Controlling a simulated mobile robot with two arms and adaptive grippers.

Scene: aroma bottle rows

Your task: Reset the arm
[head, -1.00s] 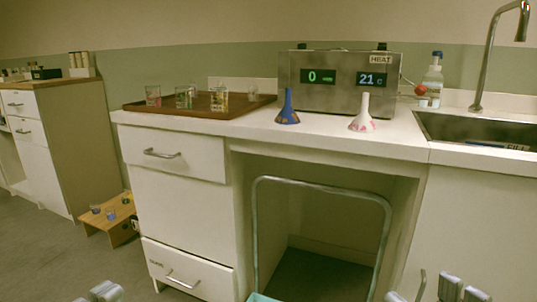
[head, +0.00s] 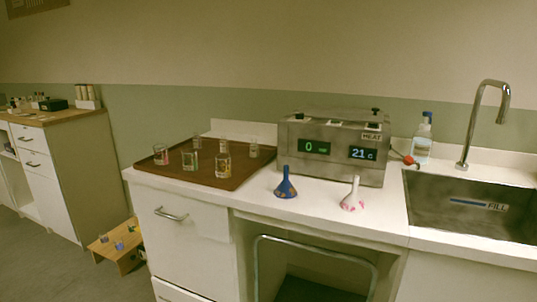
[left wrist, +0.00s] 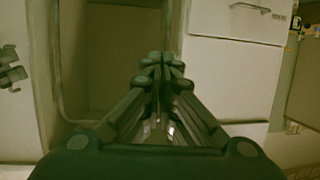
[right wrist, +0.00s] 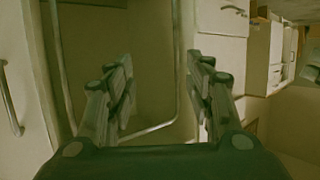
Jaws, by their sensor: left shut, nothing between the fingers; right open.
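My left gripper (left wrist: 160,70) shows in the left wrist view, shut and empty, in front of the white cabinet fronts and the dark opening under the counter. My right gripper (right wrist: 160,75) shows in the right wrist view, open and empty, in front of the same opening. Neither gripper shows in the head view now. Both are apart from the things on the counter.
The white counter (head: 385,222) holds a brown tray (head: 222,181) of several glasses, a blue bottle (head: 286,184), a white-pink bottle (head: 353,196) and a metal heater (head: 333,150). A sink (head: 470,208) is at right. A metal-framed cart (head: 318,251) stands below.

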